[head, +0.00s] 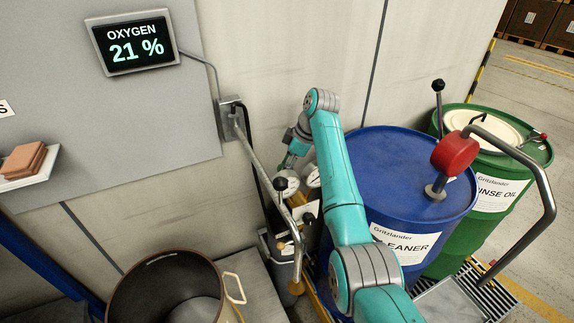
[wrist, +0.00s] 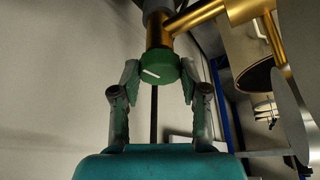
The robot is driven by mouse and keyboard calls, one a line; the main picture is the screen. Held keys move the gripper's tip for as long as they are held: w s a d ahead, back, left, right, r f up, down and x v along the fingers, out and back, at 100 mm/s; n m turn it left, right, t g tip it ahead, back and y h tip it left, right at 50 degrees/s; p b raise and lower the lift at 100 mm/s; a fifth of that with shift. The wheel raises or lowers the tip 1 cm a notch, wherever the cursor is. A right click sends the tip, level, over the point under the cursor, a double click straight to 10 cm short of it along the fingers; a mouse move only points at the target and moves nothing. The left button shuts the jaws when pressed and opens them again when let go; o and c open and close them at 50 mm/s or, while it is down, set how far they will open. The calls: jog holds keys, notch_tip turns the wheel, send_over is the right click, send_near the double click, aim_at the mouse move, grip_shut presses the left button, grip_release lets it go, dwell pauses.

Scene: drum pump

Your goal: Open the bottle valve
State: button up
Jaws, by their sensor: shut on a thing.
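The bottle valve is a green round knob (wrist: 159,68) with a white mark line, on a brass fitting (wrist: 190,17) at the top of the wrist view. My gripper (wrist: 158,80) has one finger on each side of the knob and is shut on it. In the head view my gripper (head: 290,160) is beside the wall, mostly hidden by my teal arm, and the knob cannot be made out there. A round white gauge (head: 286,183) is just below it.
A blue drum (head: 405,160) with a red-headed pump (head: 455,153) and a green drum (head: 540,152) stand to the right. A brown open vessel (head: 120,290) is at the lower left. A display (head: 132,42) reads oxygen 21 %.

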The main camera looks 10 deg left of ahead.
dwell(0.3)
jog(key=o, duration=1.2)
jog(key=shift+c, duration=0.2)
jog(key=shift+r, duration=0.1)
jog(key=v, duration=1.1)
jog(key=shift+d+r, duration=0.2)
jog(key=shift+r, duration=0.1)
